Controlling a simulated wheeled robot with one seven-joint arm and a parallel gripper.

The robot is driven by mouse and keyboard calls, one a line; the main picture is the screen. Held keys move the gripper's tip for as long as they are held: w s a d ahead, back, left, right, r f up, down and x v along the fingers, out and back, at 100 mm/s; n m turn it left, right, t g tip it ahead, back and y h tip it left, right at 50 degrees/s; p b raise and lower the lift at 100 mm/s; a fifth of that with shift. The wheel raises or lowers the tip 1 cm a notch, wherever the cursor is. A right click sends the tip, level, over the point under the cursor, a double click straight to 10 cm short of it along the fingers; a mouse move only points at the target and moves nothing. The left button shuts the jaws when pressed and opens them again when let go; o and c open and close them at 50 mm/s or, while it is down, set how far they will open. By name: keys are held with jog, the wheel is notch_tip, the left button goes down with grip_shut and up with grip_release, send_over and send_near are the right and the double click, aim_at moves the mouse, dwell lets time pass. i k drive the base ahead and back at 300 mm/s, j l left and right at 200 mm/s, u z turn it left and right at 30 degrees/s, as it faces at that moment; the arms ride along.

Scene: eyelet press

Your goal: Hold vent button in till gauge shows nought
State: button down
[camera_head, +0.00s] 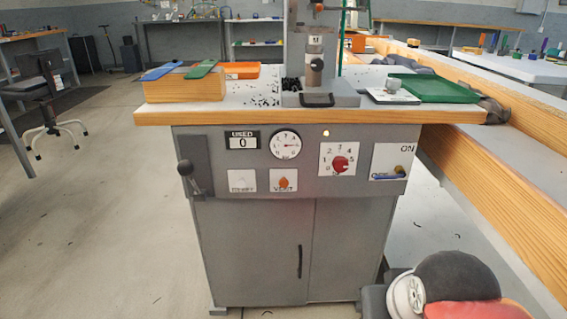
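The vent button (284,183) is a small orange knob on a white plate with a faint label, low on the grey front panel of the press cabinet. The gauge (286,144) is a round white dial just above it. Nothing touches the button. My gripper is not in view; only a dark rounded link and a red part of my arm show at the bottom right.
On the panel are a USED counter (242,141) reading 0, a red dial knob (340,163), an ON/OFF switch plate (391,161) and a black-knobbed lever (186,168). A wooden rail (515,200) runs along the right. The floor in front is open.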

aim_at(284, 183)
jog(key=z, duration=0.8)
jog(key=k+j+z, duration=0.15)
jog(key=j+z, duration=0.25)
jog(key=k+j+z, duration=0.2)
jog(key=j+z, duration=0.25)
jog(key=k+j+z, duration=0.2)
jog(key=z, duration=0.2)
jog(key=k+j+z, duration=0.15)
jog(key=k+j, duration=0.45)
jog(key=k, duration=0.2)
